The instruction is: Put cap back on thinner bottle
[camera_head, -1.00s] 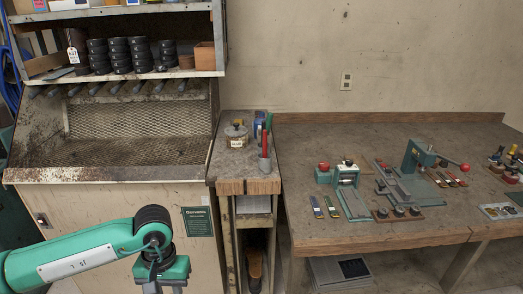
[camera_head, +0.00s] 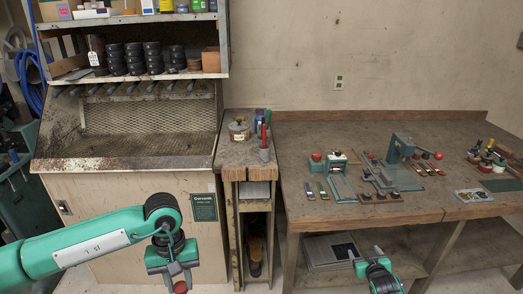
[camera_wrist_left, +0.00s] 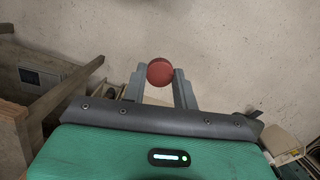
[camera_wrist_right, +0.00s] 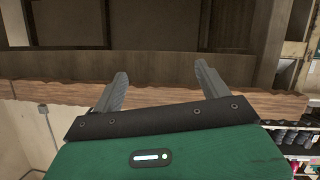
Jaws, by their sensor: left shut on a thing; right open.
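My left gripper (camera_head: 178,279) is shut on a round red cap (camera_wrist_left: 160,72), held between the fingertips; the cap also shows at the bottom of the head view (camera_head: 180,288). The gripper hangs in front of the cabinet, away from the benches. My right gripper (camera_head: 365,254) is open and empty in front of the right bench; its spread fingers also show in the right wrist view (camera_wrist_right: 163,76). Several small bottles (camera_head: 489,146) stand at the far right of the bench. I cannot tell which is the thinner bottle.
A jar (camera_head: 238,131) and a red-handled item in a grey holder (camera_head: 264,153) stand on the narrow bench. The right bench (camera_head: 300,137) carries presses, small coloured pieces and a grey tray (camera_head: 473,195). A lower shelf runs beneath it.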

